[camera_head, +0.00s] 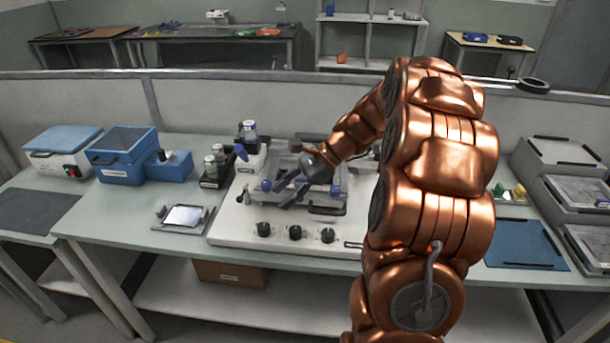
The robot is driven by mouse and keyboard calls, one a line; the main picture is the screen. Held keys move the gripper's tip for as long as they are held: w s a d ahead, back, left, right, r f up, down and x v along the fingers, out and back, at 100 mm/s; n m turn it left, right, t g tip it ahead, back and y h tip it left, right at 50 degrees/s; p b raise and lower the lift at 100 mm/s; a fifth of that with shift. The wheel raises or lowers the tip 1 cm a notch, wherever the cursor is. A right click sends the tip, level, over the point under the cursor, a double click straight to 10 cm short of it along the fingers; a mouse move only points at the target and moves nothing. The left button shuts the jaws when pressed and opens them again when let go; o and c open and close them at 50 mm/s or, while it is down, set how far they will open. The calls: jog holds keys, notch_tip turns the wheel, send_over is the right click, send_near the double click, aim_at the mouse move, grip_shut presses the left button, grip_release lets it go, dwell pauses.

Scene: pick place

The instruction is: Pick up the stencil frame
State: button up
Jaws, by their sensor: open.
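A grey rectangular frame (327,199), which looks like the stencil frame, sits on the white printer base (230,228) on the bench. Blue knobs stand at its corners. My gripper (283,194) is open, with its dark fingers over the left front part of this frame. I cannot tell whether the fingers touch it. A smaller flat frame with a bright, shiny plate (184,216) lies on the bench left of the printer base.
Bottles (249,136) and a dark bottle holder (214,178) stand left of and behind the frame. Blue boxes (124,155) stand farther left. Black knobs (295,232) line the base's front. A blue mat (524,245) and stacked trays (570,160) are at right.

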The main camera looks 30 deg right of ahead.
aim_at(305, 180)
jog(key=w+d+m+t, duration=0.1)
jog(key=d+m, duration=0.1)
jog(key=d, duration=0.3)
jog(key=w+d+f+m+t, duration=0.1)
jog(key=d+m+t, duration=0.1)
jog(key=d, duration=0.3)
jog(key=w+d+f+m+t, duration=0.1)
jog(key=w+d+m, duration=0.1)
jog(key=d, duration=0.4)
jog(key=shift+f+m+t, duration=0.2)
jog(key=shift+m+t, duration=0.1)
jog(key=shift+m, duration=0.2)
jog(key=shift+p+x, duration=1.35)
jog(key=shift+x, duration=2.4)
jog(key=shift+f, duration=0.2)
jog(key=shift+s, duration=0.1)
grip_shut()
jog(key=shift+d, duration=0.1)
